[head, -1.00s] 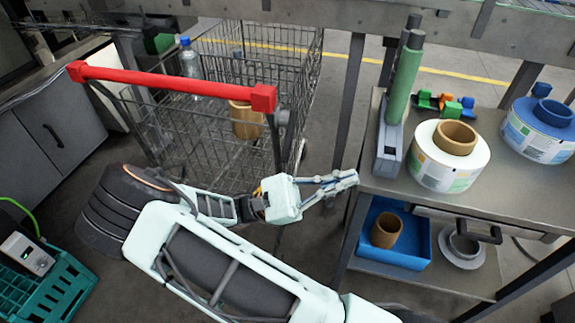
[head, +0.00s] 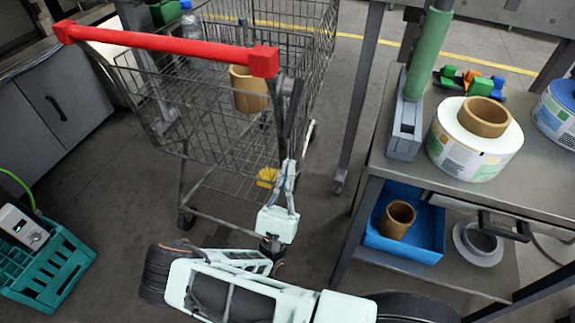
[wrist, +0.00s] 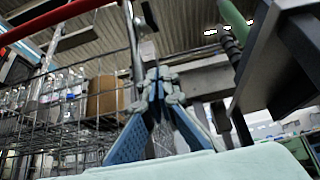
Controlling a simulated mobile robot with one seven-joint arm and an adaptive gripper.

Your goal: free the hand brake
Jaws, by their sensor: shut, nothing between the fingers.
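A wire cart with a red handle (head: 165,48) stands at the left. A dark lever (head: 294,108) hangs at the handle's right end, on the cart's near right corner; it looks like the hand brake. My gripper (head: 288,165) is shut and empty, pointing up and away from me, just below the lever in the picture. I cannot tell whether the fingertips touch it. In the wrist view the two blue-padded fingers (wrist: 155,75) meet at their tips, in front of the cart's upright and a dark rounded part.
A brown cardboard core (head: 248,92) and bottles are in the cart. A metal side table (head: 400,172) with label reels (head: 470,150) stands close on the right, a blue bin (head: 425,250) on its lower shelf. A teal crate (head: 45,275) is at lower left.

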